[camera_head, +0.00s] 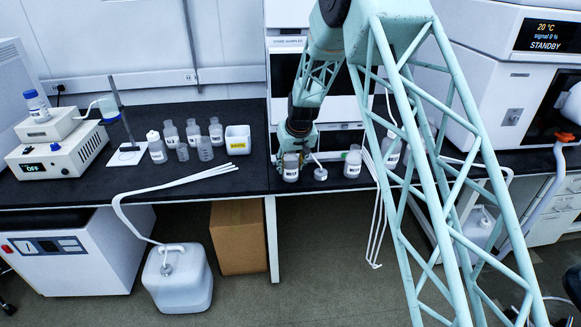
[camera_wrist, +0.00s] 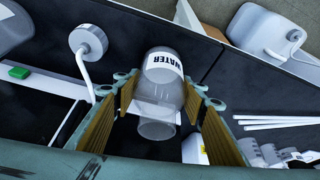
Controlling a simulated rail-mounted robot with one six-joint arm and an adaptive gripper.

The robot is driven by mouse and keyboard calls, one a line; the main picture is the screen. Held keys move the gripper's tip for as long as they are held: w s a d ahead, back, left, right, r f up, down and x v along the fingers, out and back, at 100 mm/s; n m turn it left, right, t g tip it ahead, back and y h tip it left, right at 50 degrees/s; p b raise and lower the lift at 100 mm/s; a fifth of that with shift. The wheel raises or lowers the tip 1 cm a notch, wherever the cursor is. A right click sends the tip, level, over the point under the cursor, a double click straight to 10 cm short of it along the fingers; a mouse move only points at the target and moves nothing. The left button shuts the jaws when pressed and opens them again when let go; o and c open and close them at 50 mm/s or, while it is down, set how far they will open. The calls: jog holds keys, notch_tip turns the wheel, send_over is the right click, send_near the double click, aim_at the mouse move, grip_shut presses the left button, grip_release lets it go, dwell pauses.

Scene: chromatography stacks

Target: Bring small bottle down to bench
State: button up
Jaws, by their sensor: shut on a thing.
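A small clear bottle (camera_wrist: 158,95) with a white WATER label is between the fingers of my gripper (camera_wrist: 160,104) in the wrist view. The gripper is shut on it. In the head view the bottle (camera_head: 291,170) is upright near the front of the black bench (camera_head: 240,182), with my gripper (camera_head: 292,152) around its upper part from above. I cannot tell whether its base touches the bench.
A round grey cap on a white tube (camera_head: 320,173) sits close to the right, then a labelled bottle (camera_head: 353,162). A white tub (camera_head: 238,139), loose white tubes (camera_head: 190,179) and several bottles stand left. Instruments rise behind. The bench's front edge is close.

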aim_at(292, 156)
jog(key=shift+f, duration=0.1)
jog(key=o, duration=1)
jog(key=shift+c, duration=0.2)
jog(key=p+v, duration=0.2)
jog(key=v, duration=0.8)
jog(key=shift+r, duration=0.35)
jog(key=shift+v, duration=0.85)
jog(key=shift+s, duration=0.1)
